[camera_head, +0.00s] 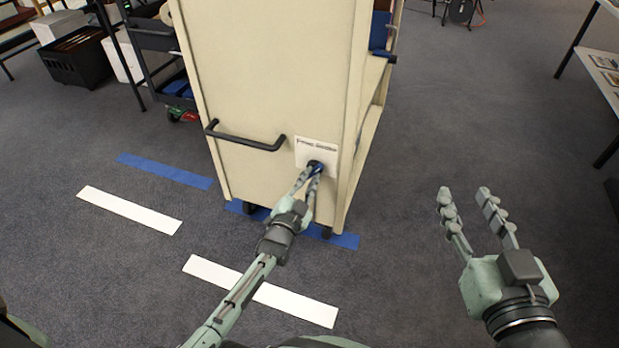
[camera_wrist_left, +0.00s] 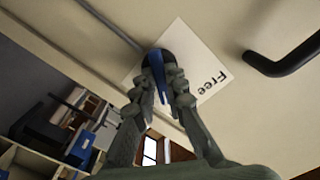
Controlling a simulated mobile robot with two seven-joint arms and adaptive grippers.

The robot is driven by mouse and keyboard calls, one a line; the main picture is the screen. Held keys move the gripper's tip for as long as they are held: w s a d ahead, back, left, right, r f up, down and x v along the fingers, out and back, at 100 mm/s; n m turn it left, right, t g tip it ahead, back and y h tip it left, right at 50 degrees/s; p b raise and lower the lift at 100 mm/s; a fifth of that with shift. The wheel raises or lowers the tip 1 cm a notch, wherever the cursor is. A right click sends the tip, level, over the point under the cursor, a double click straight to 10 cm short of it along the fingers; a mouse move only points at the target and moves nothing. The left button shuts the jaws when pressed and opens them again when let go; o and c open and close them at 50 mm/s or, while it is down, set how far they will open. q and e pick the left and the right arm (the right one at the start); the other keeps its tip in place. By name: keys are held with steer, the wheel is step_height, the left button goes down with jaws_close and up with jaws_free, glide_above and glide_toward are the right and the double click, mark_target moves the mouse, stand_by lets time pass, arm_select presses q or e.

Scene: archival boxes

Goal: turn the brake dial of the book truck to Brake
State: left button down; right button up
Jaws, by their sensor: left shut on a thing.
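The cream book truck (camera_head: 265,80) stands upright in the middle of the head view. A white label plate (camera_head: 328,146) with small print sits on its end panel. The brake dial (camera_head: 317,166), dark with a blue part, is at the plate's lower edge. My left gripper (camera_head: 316,174) is shut on the dial. In the left wrist view, its fingers (camera_wrist_left: 167,88) close around the blue handle (camera_wrist_left: 160,85), and the word "Free" shows on the plate (camera_wrist_left: 208,78). The rest of the plate is partly hidden. My right gripper (camera_head: 464,198) is open and empty, over the floor to the right.
A black push handle (camera_head: 245,138) sticks out of the panel left of the dial, and shows in the left wrist view (camera_wrist_left: 285,60). Blue (camera_head: 165,170) and white (camera_head: 130,209) strips lie on the carpet. A table (camera_head: 606,70) stands far right. Floor around my right gripper is clear.

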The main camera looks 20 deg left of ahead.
arm_select(q)
steer(key=c, duration=1.6)
jaws_free()
steer(key=shift+o, duration=0.2)
steer(key=shift+r, duration=0.1)
step_height(320, 180, up, 10)
steer(key=shift+f, duration=0.1)
